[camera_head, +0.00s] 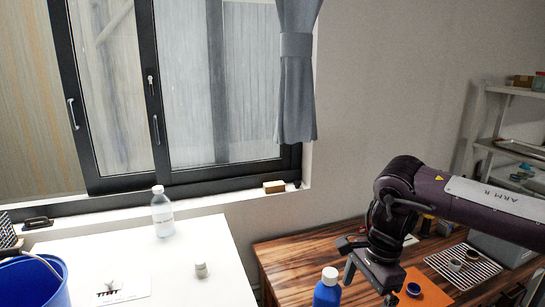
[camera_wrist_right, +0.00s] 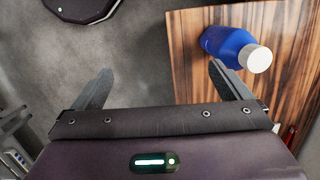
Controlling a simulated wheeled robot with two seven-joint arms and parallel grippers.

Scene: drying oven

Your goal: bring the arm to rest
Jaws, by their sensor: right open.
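My right arm (camera_head: 480,199) comes in from the right in the head view, over the wooden table. Its gripper (camera_head: 368,283) points down beside a blue bottle with a white cap (camera_head: 326,292). In the right wrist view the gripper's two fingers (camera_wrist_right: 160,85) are spread wide with nothing between them. The blue bottle (camera_wrist_right: 228,45) shows there beyond the right finger, apart from it, on the wooden table (camera_wrist_right: 190,50). My left gripper is in neither view.
An orange mat (camera_head: 430,296) and a striped rack (camera_head: 480,268) with small cups lie right of the gripper. Shelves (camera_head: 490,130) stand at far right.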

